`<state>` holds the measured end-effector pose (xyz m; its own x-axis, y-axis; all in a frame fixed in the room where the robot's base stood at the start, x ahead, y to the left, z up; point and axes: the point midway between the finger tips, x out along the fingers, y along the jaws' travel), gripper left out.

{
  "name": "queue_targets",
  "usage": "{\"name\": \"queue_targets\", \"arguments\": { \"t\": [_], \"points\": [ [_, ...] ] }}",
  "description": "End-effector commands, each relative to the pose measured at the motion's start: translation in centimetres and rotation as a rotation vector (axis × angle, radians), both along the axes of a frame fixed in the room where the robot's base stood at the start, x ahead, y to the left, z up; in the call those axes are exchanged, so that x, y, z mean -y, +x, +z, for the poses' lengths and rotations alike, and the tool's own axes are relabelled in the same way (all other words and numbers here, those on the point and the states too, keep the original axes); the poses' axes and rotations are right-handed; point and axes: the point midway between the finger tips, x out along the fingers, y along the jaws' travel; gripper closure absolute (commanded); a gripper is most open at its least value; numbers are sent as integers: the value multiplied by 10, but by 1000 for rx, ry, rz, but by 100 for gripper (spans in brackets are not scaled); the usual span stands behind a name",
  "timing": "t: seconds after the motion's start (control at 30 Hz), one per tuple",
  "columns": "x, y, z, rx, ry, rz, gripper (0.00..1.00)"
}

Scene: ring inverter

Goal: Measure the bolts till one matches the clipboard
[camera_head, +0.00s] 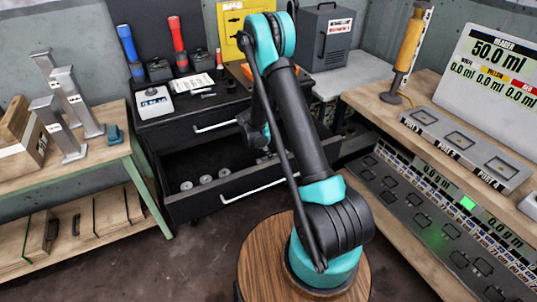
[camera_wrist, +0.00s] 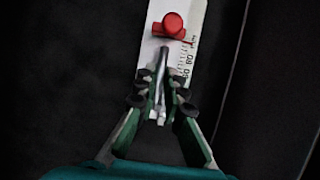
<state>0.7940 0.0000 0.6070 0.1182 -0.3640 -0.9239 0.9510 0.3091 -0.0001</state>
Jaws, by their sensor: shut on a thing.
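In the wrist view my gripper (camera_wrist: 163,118) is shut on a thin grey metal rod, which looks like a bolt (camera_wrist: 161,75). The bolt points away from the fingers and lies over or just above a white measuring scale (camera_wrist: 188,48) with black markings. A red knob (camera_wrist: 173,24) sits on the scale beyond the bolt's far end. I cannot tell whether the bolt touches the knob or the scale. In the head view my gripper is hidden behind my arm, near the open drawer (camera_head: 255,193). A white printed sheet (camera_head: 193,84), possibly the clipboard, lies on the black cabinet top.
Several round grey discs (camera_head: 205,179) lie in the drawer. A white device with a display (camera_head: 154,102) stands on the cabinet. A wooden bench (camera_head: 110,161) with metal stands is at left. A port console (camera_head: 460,145) is at right.

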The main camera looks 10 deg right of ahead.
Motion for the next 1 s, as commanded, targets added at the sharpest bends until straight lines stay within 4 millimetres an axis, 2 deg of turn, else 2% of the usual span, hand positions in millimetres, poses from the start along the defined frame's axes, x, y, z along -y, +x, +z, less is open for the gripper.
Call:
{"name": "queue_targets", "arguments": {
  "t": [0.03, 0.07, 0.23, 0.53, 0.67, 0.77, 1.0],
  "points": [
    [0, 0, 0, 0, 0, 0, 100],
    [0, 0, 0, 0, 0, 0, 87],
    [0, 0, 0, 0, 0, 0, 66],
    [0, 0, 1, 0, 0, 0, 66],
    [-3, -1, 8, 0, 0, 1, 66],
    [-8, -3, 20, 0, 0, 1, 66],
    [-25, -8, 62, -1, 0, 2, 66]
  ]
}}
